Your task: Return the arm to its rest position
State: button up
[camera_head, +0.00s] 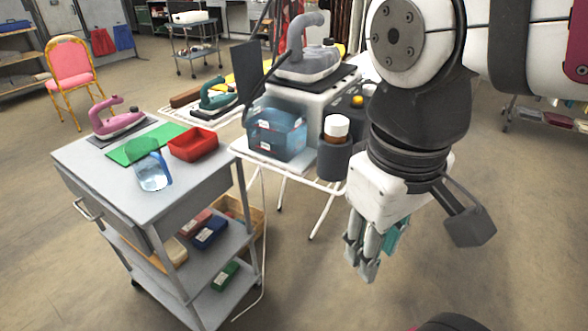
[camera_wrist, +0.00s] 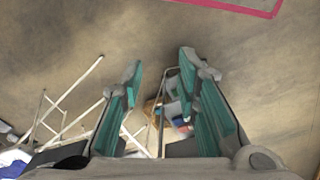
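My arm comes in from the upper right of the head view. My gripper (camera_head: 367,258) hangs below it, pointing down, over bare floor to the right of the ironing table. In the wrist view the two teal-padded fingers of my gripper (camera_wrist: 162,72) stand apart with nothing between them. Floor shows through the gap, with the grey trolley and its contents farther below, small and partly hidden by the fingers.
A grey trolley (camera_head: 92,165) bears a pink iron (camera_head: 115,120), a red tray (camera_head: 193,145) and a clear blue jug (camera_head: 151,172). Beside my arm, the ironing table holds a blue water tank (camera_head: 277,134) and a white-capped bottle (camera_head: 336,128). Floor (camera_head: 330,290) is clear below.

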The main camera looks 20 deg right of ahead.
jog(key=shift+s+a+f+m+t+y, duration=0.15)
jog(key=shift+s+a+f+m+t, duration=0.1)
jog(key=shift+s+m, duration=0.25)
jog(key=shift+s+a+f+m+t+y, duration=0.2)
jog(key=shift+s+a+m, duration=0.1)
jog(key=shift+s, duration=0.25)
notch_tip(320, 180, up, 17)
jog(key=t+p, duration=0.3)
jog(key=p, duration=1.2)
jog(key=shift+d+r, duration=0.15)
jog(key=shift+d, duration=0.05)
